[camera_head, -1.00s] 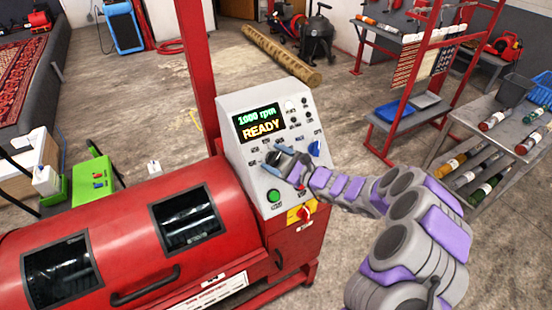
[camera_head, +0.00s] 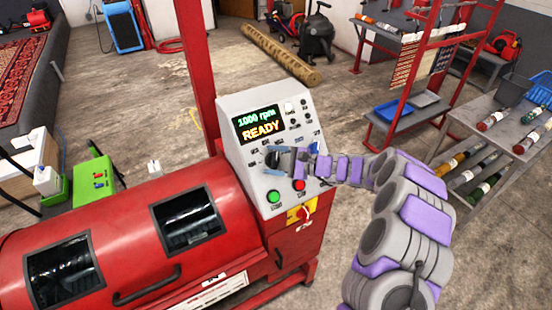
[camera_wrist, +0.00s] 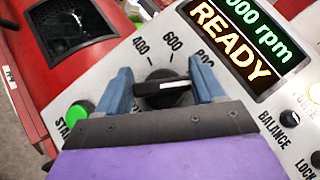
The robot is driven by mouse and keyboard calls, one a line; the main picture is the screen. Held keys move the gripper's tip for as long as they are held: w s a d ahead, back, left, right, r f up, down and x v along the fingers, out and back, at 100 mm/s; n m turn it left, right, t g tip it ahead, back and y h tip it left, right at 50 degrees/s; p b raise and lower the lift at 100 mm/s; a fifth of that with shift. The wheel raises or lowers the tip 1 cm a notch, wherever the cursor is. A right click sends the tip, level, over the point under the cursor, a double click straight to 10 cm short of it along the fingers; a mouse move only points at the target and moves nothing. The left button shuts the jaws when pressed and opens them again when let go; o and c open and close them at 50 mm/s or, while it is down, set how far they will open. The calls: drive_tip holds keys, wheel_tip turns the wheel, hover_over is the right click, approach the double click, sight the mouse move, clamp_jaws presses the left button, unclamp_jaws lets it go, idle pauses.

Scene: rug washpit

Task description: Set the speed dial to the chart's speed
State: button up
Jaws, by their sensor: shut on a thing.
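The speed dial (camera_wrist: 163,92) is a dark round knob with a white pointer bar. It sits on the sloped grey control panel (camera_head: 246,182) of the red machine. My gripper (camera_wrist: 165,88) has its blue-grey fingers on either side of the knob and is shut on it; it also shows at the panel in the head view (camera_head: 283,159). The marks 400, 600 and part of 800 show above the knob. The pointer lies nearly level in the wrist view; its exact reading is unclear. The display (camera_head: 260,123) reads "1000 rpm READY". No speed chart is legible.
A green start button (camera_head: 273,197) and a red button (camera_head: 299,185) sit below the dial. A blue knob (camera_head: 315,149) and a balance knob (camera_wrist: 290,118) are to the right. The red drum (camera_head: 130,235) lies left. A bottle rack (camera_head: 480,130) stands right.

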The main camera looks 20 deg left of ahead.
drive_tip(key=n+g+h, duration=0.1)
drive_tip(key=n, duration=0.1)
drive_tip(key=n+g+h+p, duration=0.1)
drive_tip(key=n, duration=0.2)
drive_tip(key=shift+g+h, duration=0.4)
drive_tip(key=n+h, duration=0.2)
drive_tip(key=n, duration=0.1)
drive_tip(key=shift+g+h+p, duration=0.4)
drive_tip(key=n+h, duration=0.2)
drive_tip(key=shift+s+f+n+p, duration=0.2)
drive_tip(key=shift+n+p, duration=0.1)
drive_tip(key=shift+n, duration=0.1)
drive_tip(key=shift+f+n+h, duration=0.2)
drive_tip(key=shift+n+h, duration=0.6)
drive_tip(key=shift+d+f, duration=0.1)
